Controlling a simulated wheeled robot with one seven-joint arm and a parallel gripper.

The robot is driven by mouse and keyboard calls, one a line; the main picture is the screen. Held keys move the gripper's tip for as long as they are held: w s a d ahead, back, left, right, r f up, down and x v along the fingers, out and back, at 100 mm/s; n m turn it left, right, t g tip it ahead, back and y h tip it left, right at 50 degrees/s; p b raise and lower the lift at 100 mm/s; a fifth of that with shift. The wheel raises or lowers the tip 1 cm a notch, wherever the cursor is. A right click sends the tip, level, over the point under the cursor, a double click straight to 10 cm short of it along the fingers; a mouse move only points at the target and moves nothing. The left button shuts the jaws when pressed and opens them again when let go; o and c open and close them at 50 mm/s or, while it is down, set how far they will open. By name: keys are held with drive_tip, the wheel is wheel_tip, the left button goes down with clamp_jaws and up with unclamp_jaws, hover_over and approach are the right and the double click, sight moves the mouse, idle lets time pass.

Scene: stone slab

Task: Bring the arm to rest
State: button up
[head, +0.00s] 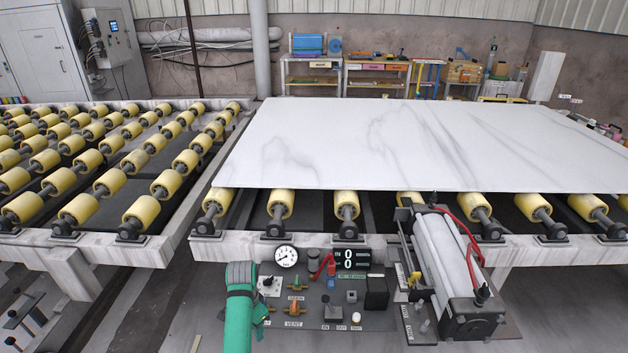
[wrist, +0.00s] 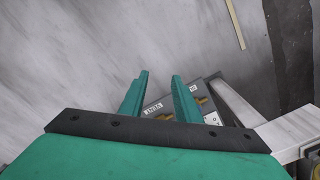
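My arm (head: 239,318) is green and reaches up from the bottom edge of the head view, in front of the left part of the control panel (head: 325,318). My gripper (wrist: 158,82) shows in the wrist view as two green fingers with a clear gap between them and nothing held. The panel (wrist: 180,86) lies beyond the fingers in that view, with orange handles and white labels partly hidden. I cannot tell how far the fingertips are from it. A white marble slab (head: 400,145) lies flat on the roller table (head: 215,250).
An empty roller bed (head: 95,245) is at the left. Workbenches (head: 378,62) stand at the back wall.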

drive_tip(key=s+d+f+n+t+h, duration=0.1)
drive_tip(key=s+d+f+t, duration=0.15)
drive_tip(key=d+f, duration=0.45)
drive_tip(key=s+d+f+n+t+h, duration=0.1)
drive_tip(key=s+d+f+t, duration=0.15)
drive_tip(key=d+f, duration=0.55)
drive_tip(key=s+d+n+t, duration=0.3)
drive_tip(key=s+d, duration=0.6)
drive_tip(key=s, duration=0.3)
drive_tip(key=s+a+r+n+t+y, duration=0.1)
drive_tip(key=s+a+r+n+t, duration=0.15)
drive_tip(key=s+r, duration=0.75)
drive_tip(key=s+a+r+n+t+y, duration=0.1)
drive_tip(key=s+r+t, duration=0.2)
drive_tip(key=s+r, duration=0.75)
drive_tip(key=s+a+r+t, duration=0.2)
drive_tip(key=s+r, duration=0.6)
drive_tip(key=shift+s, duration=0.2)
drive_tip(key=shift+o, duration=0.2)
drive_tip(key=shift+f, duration=0.1)
